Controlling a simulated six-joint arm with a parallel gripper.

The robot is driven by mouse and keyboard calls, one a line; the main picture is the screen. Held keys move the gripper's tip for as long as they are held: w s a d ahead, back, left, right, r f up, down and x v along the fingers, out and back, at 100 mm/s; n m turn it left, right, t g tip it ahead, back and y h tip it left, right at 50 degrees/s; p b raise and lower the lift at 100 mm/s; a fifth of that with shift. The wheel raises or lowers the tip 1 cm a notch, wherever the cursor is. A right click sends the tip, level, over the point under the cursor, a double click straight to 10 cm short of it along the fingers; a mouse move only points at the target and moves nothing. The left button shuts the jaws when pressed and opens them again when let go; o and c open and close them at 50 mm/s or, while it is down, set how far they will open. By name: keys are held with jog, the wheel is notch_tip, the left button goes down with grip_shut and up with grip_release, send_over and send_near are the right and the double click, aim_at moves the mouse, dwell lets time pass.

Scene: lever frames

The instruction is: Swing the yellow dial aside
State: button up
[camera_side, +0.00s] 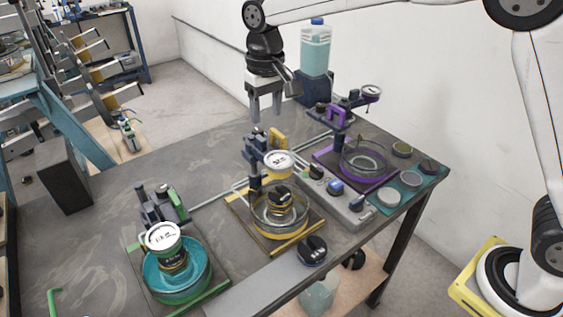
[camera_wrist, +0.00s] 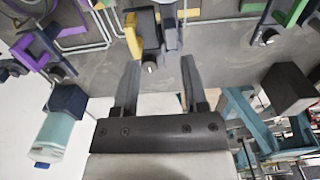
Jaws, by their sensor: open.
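The yellow dial (camera_side: 278,162) is a round, white-faced gauge with a yellow rim, on the middle frame. It sits on a dark arm above a clear, yellow-rimmed dish (camera_side: 300,232). Behind it is a dark clamp block with a yellow bracket (camera_side: 278,138); this bracket also shows in the wrist view (camera_wrist: 132,38). My gripper (camera_side: 266,119) is open and empty, above and behind the bracket, apart from everything. In the wrist view its fingers (camera_wrist: 160,66) point toward the dark block (camera_wrist: 148,35). The dial face is not clear in the wrist view.
A green frame with a dial (camera_side: 163,237) over a teal dish (camera_side: 207,280) stands at front left. A purple frame (camera_side: 318,155) with its own dial (camera_side: 371,91) stands at back right. A blue-liquid bottle (camera_side: 316,48) is behind.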

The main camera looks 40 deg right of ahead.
aim_at(260, 138)
jog(key=shift+w+a+r, duration=0.35)
jog(key=shift+a+r, duration=0.1)
jog(key=shift+a, duration=0.2)
jog(key=shift+f, duration=0.1)
jog(key=shift+f, duration=3.8)
grip_shut()
